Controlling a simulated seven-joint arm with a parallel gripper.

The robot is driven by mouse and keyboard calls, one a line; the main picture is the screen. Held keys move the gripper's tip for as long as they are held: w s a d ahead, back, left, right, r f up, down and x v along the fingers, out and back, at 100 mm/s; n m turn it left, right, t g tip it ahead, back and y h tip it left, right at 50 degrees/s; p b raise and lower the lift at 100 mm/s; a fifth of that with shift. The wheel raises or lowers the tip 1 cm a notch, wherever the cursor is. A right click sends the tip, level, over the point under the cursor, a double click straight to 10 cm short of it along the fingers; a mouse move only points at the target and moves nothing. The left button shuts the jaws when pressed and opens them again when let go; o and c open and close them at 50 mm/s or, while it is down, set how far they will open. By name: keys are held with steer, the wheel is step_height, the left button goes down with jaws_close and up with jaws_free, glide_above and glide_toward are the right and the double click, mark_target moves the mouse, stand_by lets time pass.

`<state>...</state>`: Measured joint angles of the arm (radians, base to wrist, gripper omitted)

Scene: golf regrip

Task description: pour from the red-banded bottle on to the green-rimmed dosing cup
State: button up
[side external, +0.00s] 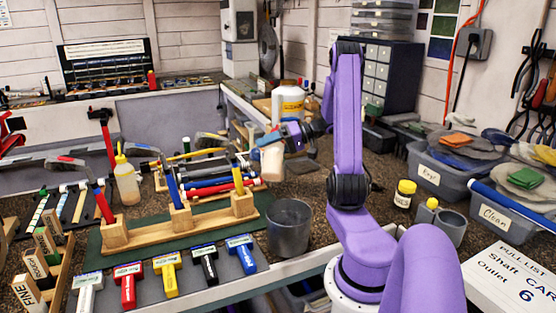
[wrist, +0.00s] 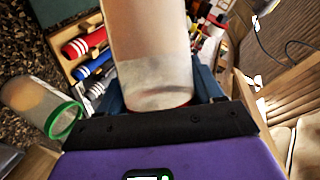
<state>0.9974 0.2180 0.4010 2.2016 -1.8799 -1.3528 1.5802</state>
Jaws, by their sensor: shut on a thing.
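My gripper (side external: 276,140) is shut on a pale, translucent bottle (side external: 272,164) and holds it above the bench, left of my arm. The bottle looks near upright in the side view, with at most a slight tilt. In the wrist view the bottle (wrist: 150,50) fills the space between the fingers (wrist: 158,88), and a thin red edge shows at its near end. The green-rimmed dosing cup (wrist: 65,121) is left of the gripper in the wrist view, apart from the bottle. I cannot pick out this cup in the side view.
A grey bucket (side external: 289,228) stands below and in front of the bottle. A wooden rack (side external: 180,220) with upright grips is to the left, with coloured rolls (side external: 218,182) behind it. A white jug (side external: 288,103) stands behind the gripper.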

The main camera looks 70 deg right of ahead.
steer(key=shift+w+d+r+n+h, duration=0.15)
steer(key=shift+r+n+h, duration=0.15)
steer(key=shift+r, duration=0.5)
steer(key=shift+s+d+r+n+h, duration=0.15)
steer(key=shift+r+n, duration=0.2)
steer(key=shift+r, duration=0.5)
steer(key=shift+w+d+r+n+h, duration=0.15)
steer(key=shift+r+n+h, duration=0.15)
steer(key=shift+r, duration=0.5)
steer(key=n, duration=0.1)
steer(key=d+h, duration=0.1)
steer(key=d+n+h, duration=0.1)
steer(key=shift+w+d+r+n+t, duration=0.1)
steer(key=shift+w+r+n+t, duration=0.2)
steer(key=shift+r+n, duration=0.1)
steer(key=shift+w+d+f+n+t+h, duration=0.2)
steer(key=shift+d+n+h, duration=0.3)
steer(key=shift+d+n, duration=0.2)
steer(key=shift+w+d+f+n+t+h, duration=0.15)
steer(key=shift+d+n+h, duration=0.35)
steer(key=shift+d, duration=0.25)
steer(key=shift+r, duration=0.1)
step_height(320, 180, up, 5)
steer(key=shift+r, duration=0.1)
